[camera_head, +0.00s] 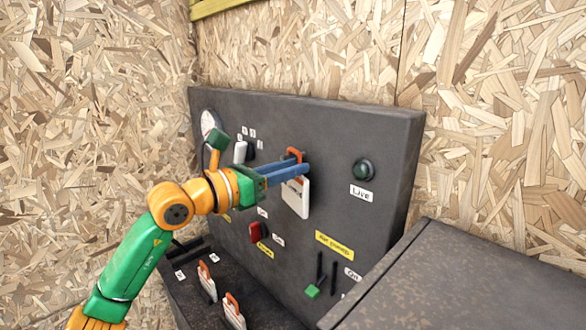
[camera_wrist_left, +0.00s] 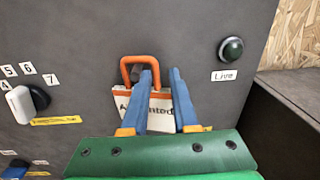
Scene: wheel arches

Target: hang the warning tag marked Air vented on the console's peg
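The white warning tag (camera_head: 297,199) with an orange loop is against the upright console panel (camera_head: 330,130). In the left wrist view the tag (camera_wrist_left: 160,118) shows part of a word ending in "vented"; a finger covers the rest. Its loop is around a dark peg (camera_wrist_left: 137,73), and the tag hangs below. My left gripper (camera_head: 303,170) is in front of the tag. In the left wrist view the gripper's two blue fingers (camera_wrist_left: 162,74) are apart, with the tag's face showing between them. Contact between fingers and tag cannot be told. My right gripper is not in view.
A green lamp (camera_head: 363,169) labelled Live, a white-handled knob (camera_head: 241,151) and a red switch (camera_head: 256,232) stick out nearby. A dark box (camera_head: 470,285) is at the right.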

